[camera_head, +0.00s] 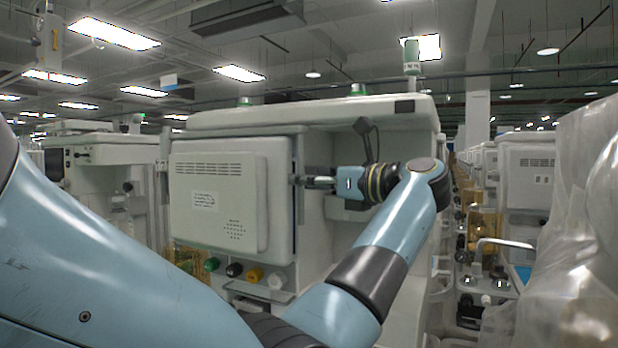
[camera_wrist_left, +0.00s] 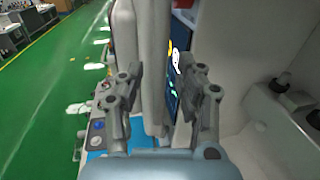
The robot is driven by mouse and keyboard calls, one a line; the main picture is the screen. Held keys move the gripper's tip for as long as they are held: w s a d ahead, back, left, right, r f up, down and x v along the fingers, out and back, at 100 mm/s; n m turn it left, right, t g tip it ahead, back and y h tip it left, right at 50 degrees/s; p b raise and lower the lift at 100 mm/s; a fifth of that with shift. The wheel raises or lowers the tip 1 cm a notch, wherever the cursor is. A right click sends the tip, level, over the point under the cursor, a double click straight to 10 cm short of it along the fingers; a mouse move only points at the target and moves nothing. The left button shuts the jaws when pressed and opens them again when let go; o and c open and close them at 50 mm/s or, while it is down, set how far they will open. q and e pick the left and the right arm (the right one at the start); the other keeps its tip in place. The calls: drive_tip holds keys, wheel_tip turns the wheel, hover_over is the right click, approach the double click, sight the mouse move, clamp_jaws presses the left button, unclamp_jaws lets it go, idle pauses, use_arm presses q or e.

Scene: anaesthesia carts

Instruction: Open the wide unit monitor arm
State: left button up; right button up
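The wide unit (camera_head: 330,112) is a large white cart with a flat monitor panel (camera_head: 215,195) at its front left, seen from its vented back. My left gripper (camera_head: 302,181) is at the panel's right edge, its fingers pointing left. In the left wrist view the panel's edge (camera_wrist_left: 151,60) runs between the two spread fingers of my left gripper (camera_wrist_left: 160,95), and part of a lit screen (camera_wrist_left: 178,80) shows on the right side of the edge. The fingers look apart; contact with the panel cannot be told. My right gripper is out of view.
Coloured knobs (camera_head: 234,270) line the unit below the panel. An open recess lies right of the panel, behind my wrist. Another cart (camera_head: 100,185) stands at left, and a plastic-wrapped thing (camera_head: 575,230) at right. Green floor (camera_wrist_left: 50,85) is clear in the wrist view.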

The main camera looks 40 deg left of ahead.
use_arm(q)
drive_tip(key=shift+c, duration=0.4)
clamp_jaws()
